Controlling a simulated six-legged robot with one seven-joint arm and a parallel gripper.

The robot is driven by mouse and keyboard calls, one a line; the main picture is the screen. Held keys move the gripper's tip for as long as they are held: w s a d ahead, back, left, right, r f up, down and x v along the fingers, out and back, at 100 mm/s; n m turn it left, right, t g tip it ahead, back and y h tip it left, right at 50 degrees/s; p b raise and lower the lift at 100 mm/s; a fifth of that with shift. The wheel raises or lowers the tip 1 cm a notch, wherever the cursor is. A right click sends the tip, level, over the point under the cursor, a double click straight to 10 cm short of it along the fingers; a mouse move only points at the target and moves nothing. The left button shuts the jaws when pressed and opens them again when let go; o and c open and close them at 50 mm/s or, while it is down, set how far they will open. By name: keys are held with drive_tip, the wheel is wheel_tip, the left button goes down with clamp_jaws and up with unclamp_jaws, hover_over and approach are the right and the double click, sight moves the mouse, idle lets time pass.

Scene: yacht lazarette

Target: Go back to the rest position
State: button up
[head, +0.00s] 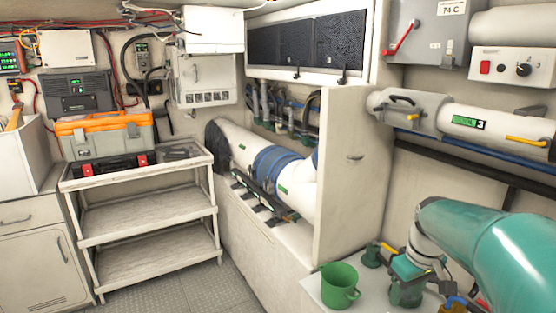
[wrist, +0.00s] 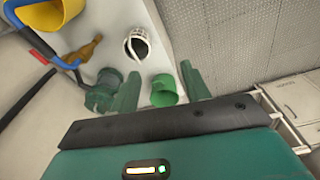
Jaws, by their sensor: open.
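My gripper (wrist: 160,70) shows in the wrist view as two green fingers set wide apart, with nothing held between them. A green cup (wrist: 163,90) appears between the fingers in that view, but it sits apart on the surface beyond them. In the head view the green cup (head: 340,286) stands upright on a white counter (head: 315,288) at the bottom. My teal arm (head: 490,245) reaches in from the right over this counter. Its end is hard to separate from the green fittings there.
A green valve-like fitting (head: 371,255) stands behind the cup. The wrist view also shows a brass fitting (wrist: 90,50), a white-rimmed round item (wrist: 137,44) and a yellow container (wrist: 48,14). A shelf cart (head: 150,222) with an orange-lidded toolbox (head: 105,138) stands left. Grey floor between is clear.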

drive_tip(key=s+a+r+m+t, duration=0.1)
drive_tip(key=s+a+r+t, duration=0.1)
drive_tip(key=s+a, duration=0.5)
drive_tip(key=s+a+r+m+t, duration=0.1)
drive_tip(key=s+a+m+t, duration=0.1)
drive_tip(key=s+a, duration=0.6)
drive_tip(key=shift+s+a+r, duration=0.25)
drive_tip(key=shift+s+r, duration=0.15)
drive_tip(key=shift+s, duration=0.25)
